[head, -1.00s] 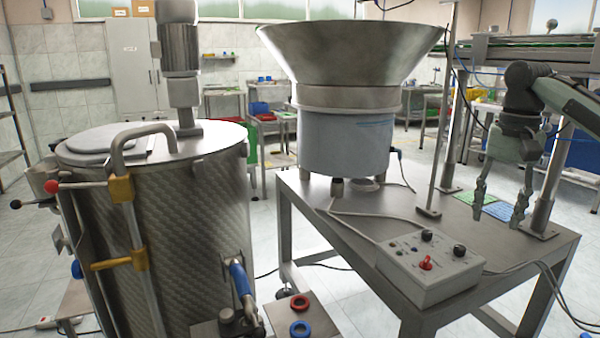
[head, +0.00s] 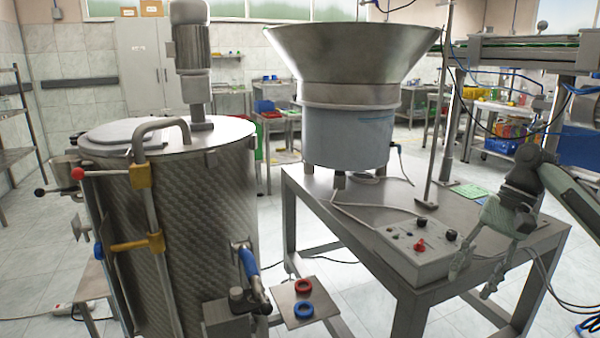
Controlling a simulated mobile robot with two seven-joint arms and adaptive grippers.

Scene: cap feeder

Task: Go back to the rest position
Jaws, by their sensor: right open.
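My right gripper (head: 471,280) is at the right of the head view, at the right end of the steel table (head: 385,280). Its fingers point down, spread apart and empty. It hangs beside the grey control box (head: 415,252), which has a red switch and black knobs; the gripper looks apart from it, though the exact gap is hard to judge. My left gripper is not in view.
A cap feeder with a steel hopper bowl (head: 350,55) stands on the table. A large steel tank (head: 200,230) stands at left, with a small plate (head: 318,310) holding red and blue rings near it. A conveyor (head: 515,50) runs at upper right. Cables hang at the table's right.

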